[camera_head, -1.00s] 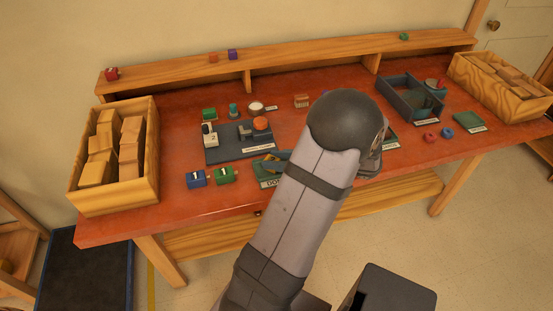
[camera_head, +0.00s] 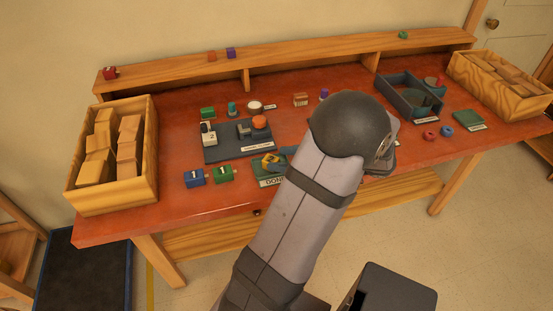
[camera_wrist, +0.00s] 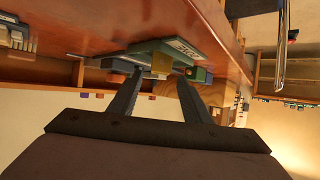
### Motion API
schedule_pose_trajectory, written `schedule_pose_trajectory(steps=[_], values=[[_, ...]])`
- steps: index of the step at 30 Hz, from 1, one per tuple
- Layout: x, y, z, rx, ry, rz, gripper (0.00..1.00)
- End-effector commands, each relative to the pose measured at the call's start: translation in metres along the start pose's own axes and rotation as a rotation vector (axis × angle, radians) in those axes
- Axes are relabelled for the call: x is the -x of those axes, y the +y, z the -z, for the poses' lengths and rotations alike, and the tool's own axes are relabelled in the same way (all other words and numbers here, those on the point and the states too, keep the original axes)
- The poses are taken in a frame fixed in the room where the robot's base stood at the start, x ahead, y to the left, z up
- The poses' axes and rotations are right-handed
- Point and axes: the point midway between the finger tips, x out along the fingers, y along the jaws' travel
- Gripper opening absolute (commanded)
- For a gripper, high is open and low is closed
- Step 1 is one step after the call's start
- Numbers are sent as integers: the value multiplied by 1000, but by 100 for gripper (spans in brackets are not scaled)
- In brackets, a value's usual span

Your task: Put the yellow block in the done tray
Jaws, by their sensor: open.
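The yellow block (camera_head: 271,159) shows at the green done tray (camera_head: 268,184), near the front edge of the table. In the wrist view the yellow block (camera_wrist: 161,63) lies over the tray area, by the tray's white label (camera_wrist: 183,48). Whether it rests fully on the tray floor I cannot tell. My gripper (camera_wrist: 159,75) is open, with its two dark fingers spread on either side of the block's line and apart from it. In the head view my arm hides most of my gripper and the right part of the tray.
A dark fixture board (camera_head: 228,152) with an orange knob stands behind the tray. Blue (camera_head: 195,178) and green (camera_head: 223,174) numbered blocks sit to its left. Crates of wooden blocks stand at the left (camera_head: 76,198) and right (camera_head: 520,108). A dark open box (camera_head: 395,99) is at the right.

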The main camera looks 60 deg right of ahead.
Motion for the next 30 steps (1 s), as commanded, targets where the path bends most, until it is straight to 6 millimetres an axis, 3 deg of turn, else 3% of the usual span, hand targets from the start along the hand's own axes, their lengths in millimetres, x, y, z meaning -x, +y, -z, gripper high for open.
schedule_pose_trajectory(steps=[6,12,26,30], values=[[31,1,-1,3,0,-3,44],[44,0,0,1,1,0,44],[45,0,1,0,0,2,44],[38,-10,8,-17,-15,38,44]])
